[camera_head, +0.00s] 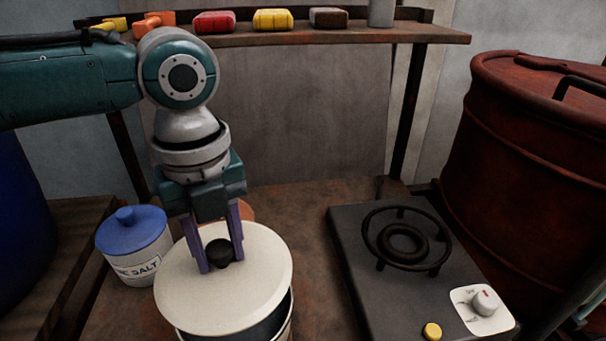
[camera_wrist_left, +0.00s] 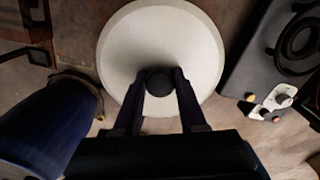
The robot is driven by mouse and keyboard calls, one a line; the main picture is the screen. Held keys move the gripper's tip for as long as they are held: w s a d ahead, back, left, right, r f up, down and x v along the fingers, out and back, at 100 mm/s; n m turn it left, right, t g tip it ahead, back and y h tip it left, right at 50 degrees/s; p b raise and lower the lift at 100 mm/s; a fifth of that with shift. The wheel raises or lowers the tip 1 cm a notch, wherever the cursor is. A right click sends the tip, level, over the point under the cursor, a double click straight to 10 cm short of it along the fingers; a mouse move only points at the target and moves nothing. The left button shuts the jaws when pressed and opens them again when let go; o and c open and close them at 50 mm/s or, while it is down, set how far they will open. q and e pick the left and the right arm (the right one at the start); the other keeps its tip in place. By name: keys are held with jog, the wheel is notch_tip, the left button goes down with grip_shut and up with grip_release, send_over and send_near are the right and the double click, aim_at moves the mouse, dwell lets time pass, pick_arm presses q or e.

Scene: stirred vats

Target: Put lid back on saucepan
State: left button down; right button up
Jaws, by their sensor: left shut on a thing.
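The cream-white lid (camera_head: 175,290) with a black knob (camera_head: 219,251) is over the saucepan (camera_head: 283,329). My left gripper (camera_head: 221,264) points down from above and is shut on the knob. The lid is offset: at the front right a dark gap shows between its edge and the saucepan's rim. Most of the saucepan is hidden beneath the lid. In the left wrist view, the round lid (camera_wrist_left: 190,40) lies below my fingers, with the knob (camera_wrist_left: 160,82) between them. My right gripper is not in view.
A salt jar with a blue lid (camera_head: 135,236) stands close left of the saucepan. A dark hotplate (camera_head: 360,270) with a ring burner lies to the right, beside a big rusty-red vat (camera_head: 530,150). A shelf (camera_head: 330,32) with coloured blocks runs across the back.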

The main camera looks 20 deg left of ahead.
aim_at(227, 275)
pick_arm(q)
notch_tip(227, 275, down, 4)
jog(key=b, duration=0.3)
jog(key=shift+r+b, duration=0.2)
jog(key=shift+b, duration=0.1)
jog(key=shift+d+f+b, duration=0.1)
jog(key=shift+f+b, duration=0.35)
jog(key=shift+f, duration=0.5)
jog(key=shift+r+p, duration=0.1)
jog(key=shift+p, duration=0.5)
jog(key=shift+f, duration=0.25)
dwell(0.6)
jog(key=shift+p, duration=0.35)
dwell(0.6)
grip_release()
dwell(0.5)
